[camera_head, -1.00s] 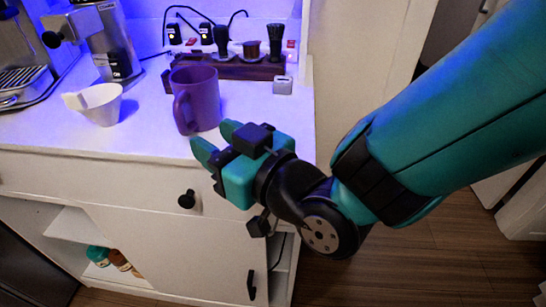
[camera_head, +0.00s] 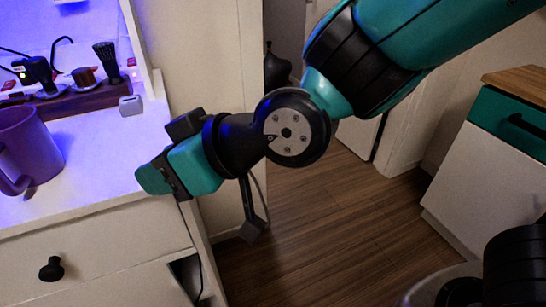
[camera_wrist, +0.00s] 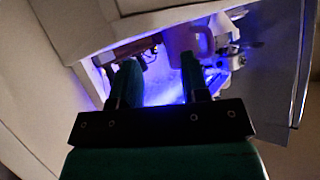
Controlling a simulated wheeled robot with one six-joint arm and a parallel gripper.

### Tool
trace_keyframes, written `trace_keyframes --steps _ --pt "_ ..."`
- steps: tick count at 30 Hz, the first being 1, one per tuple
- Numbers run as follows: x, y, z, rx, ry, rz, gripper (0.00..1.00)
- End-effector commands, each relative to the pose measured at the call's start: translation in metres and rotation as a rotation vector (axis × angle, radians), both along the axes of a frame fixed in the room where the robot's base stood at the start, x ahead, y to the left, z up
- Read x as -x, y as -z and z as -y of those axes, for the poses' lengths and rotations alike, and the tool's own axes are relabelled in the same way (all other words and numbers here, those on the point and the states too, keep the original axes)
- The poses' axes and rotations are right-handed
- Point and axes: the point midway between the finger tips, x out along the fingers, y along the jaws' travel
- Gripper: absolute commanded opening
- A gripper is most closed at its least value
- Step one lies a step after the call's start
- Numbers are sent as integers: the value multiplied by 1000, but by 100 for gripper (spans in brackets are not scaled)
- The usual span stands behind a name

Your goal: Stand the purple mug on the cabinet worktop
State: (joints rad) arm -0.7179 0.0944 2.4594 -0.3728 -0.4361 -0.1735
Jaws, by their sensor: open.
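The purple mug (camera_head: 32,148) stands upright on the white cabinet worktop (camera_head: 100,150), cut off by the left edge of the head view, its handle toward the front. My gripper (camera_head: 150,180) is to its right, at the worktop's front right corner, apart from the mug and empty. In the wrist view, my gripper (camera_wrist: 159,62) shows two separated fingers with nothing between them. A pale mug-like shape (camera_wrist: 184,42) shows beyond them there, partly hidden by the right finger.
A dark wooden holder (camera_head: 80,104) with coffee tools stands behind the mug, with a small grey box (camera_head: 130,105) at its end. A drawer with a black knob (camera_head: 51,269) is below. Open wooden floor (camera_head: 330,235) lies right; another white cabinet (camera_head: 480,190) stands beyond.

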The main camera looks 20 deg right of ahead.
Motion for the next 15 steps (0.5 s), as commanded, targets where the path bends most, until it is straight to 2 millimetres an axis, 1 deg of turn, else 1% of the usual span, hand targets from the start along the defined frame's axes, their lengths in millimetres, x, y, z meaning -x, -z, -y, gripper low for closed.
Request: trace_keyframes --steps 1,2,4,5,6,9,12,15 --pt "-1 0 22 52 21 -59 42" --pt "1 2 34 86 32 -100 42" --pt "8 5 65 171 55 -203 42" --pt "13 7 79 210 66 -250 42" --pt "21 8 98 260 81 -314 42" --pt "44 11 139 373 114 -457 42" --pt "64 11 168 456 138 -565 42" --pt "78 10 185 508 150 -629 42"
